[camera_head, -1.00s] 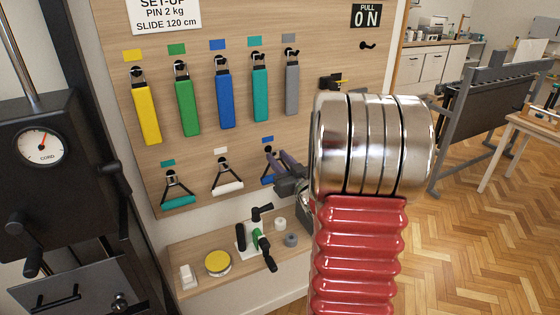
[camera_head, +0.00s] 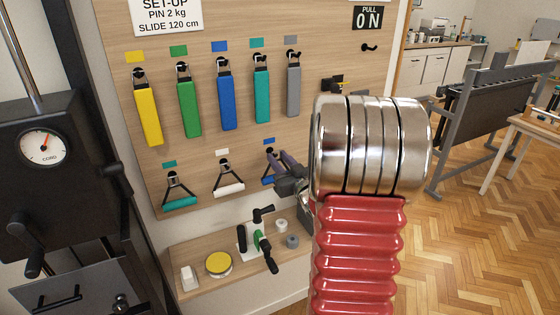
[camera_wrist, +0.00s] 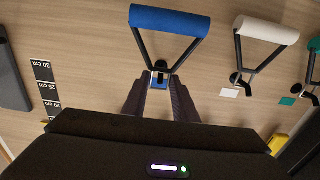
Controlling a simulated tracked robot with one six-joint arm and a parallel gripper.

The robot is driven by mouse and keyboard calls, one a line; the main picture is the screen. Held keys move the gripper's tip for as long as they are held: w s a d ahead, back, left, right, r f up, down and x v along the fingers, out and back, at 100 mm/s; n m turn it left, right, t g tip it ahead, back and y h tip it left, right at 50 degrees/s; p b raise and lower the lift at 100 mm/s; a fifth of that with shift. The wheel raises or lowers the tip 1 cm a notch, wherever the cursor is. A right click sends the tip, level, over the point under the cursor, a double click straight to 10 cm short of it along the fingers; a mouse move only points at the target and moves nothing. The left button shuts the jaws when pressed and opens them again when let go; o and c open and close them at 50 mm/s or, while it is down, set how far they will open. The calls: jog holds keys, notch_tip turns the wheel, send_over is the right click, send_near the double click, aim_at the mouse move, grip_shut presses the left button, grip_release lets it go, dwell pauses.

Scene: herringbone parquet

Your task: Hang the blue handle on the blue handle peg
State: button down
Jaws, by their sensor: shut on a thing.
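The blue handle (camera_wrist: 170,20) has a blue grip and black straps that meet at a small dark end piece. In the head view its grip (camera_head: 267,181) shows only in part, left of my arm. My gripper (camera_wrist: 160,80) is shut on the strap end, right at the board. The blue handle peg (camera_head: 269,150) is under the blue label (camera_head: 268,141), close to my fingertips. The fingers hide much of the contact, so I cannot tell whether the loop is around the peg.
A white handle (camera_head: 230,190) and a teal handle (camera_head: 180,203) hang on pegs to the left. Several coloured straps hang above, the blue strap (camera_head: 226,103) among them. A shelf (camera_head: 200,251) with small items is below. A red and chrome object (camera_head: 360,240) blocks the view at centre right.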

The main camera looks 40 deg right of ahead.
jog(key=shift+w+d, duration=0.1)
jog(key=shift+w, duration=0.5)
jog(key=shift+w+d+f, duration=0.15)
jog(key=shift+w+f, duration=0.25)
jog(key=shift+w, duration=0.05)
dwell(0.9)
jog(key=shift+w+f, duration=0.15)
jog(key=shift+f, duration=0.2)
dwell(1.2)
jog(key=c, duration=1.3)
grip_release()
jog(key=shift+c, duration=0.2)
jog(key=v, duration=1.3)
jog(key=shift+s, duration=0.4)
